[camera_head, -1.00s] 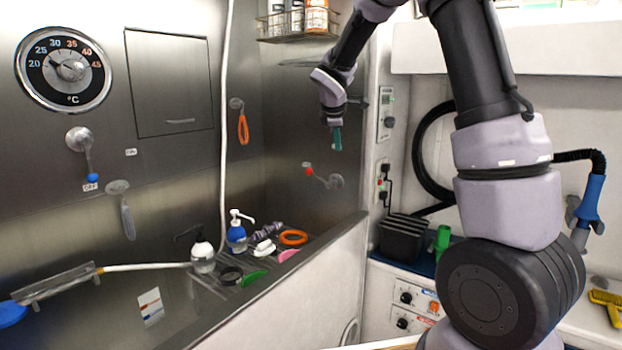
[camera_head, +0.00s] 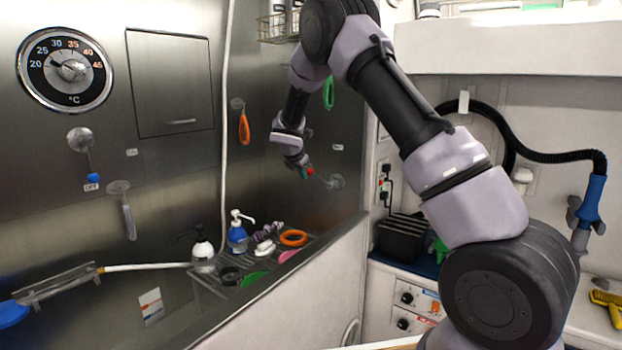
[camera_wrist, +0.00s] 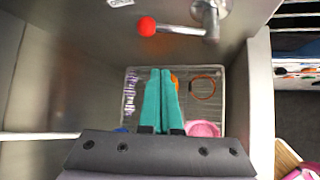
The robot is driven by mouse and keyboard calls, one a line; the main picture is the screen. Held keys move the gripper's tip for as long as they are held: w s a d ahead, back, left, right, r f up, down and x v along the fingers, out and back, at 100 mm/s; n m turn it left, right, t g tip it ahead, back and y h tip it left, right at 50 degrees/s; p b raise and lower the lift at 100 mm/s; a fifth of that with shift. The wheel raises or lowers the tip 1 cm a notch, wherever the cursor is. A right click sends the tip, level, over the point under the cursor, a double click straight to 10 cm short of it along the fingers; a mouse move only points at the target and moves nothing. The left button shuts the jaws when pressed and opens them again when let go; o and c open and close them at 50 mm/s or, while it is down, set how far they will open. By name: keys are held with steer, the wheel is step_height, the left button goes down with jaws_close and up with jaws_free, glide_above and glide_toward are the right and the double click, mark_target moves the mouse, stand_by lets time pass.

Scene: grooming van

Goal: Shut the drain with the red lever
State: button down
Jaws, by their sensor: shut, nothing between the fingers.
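The red lever is a metal rod with a red ball end (camera_head: 309,171) on a round mount (camera_head: 336,182) on the tub's end wall. In the head view its ball end points left and slightly up. In the wrist view the red ball (camera_wrist: 147,26) is at the top, left of the metal mount (camera_wrist: 212,15), and the rod lies nearly level. My gripper (camera_head: 304,172) is beside the ball in the head view, its tips partly hard to make out. In the wrist view its teal fingers (camera_wrist: 161,72) are together and empty, apart from the lever. I cannot make out the drain itself.
A rack (camera_head: 215,280) below holds a blue bottle (camera_head: 237,238), a white bottle (camera_head: 203,255), an orange ring (camera_head: 293,238) and other small items. The tub's rim (camera_head: 290,265) runs along the front.

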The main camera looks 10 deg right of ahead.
steer(key=w+d+f, duration=0.3)
steer(key=w+d, duration=0.1)
steer(key=w, duration=0.2)
steer(key=shift+f, duration=0.25)
stand_by(0.3)
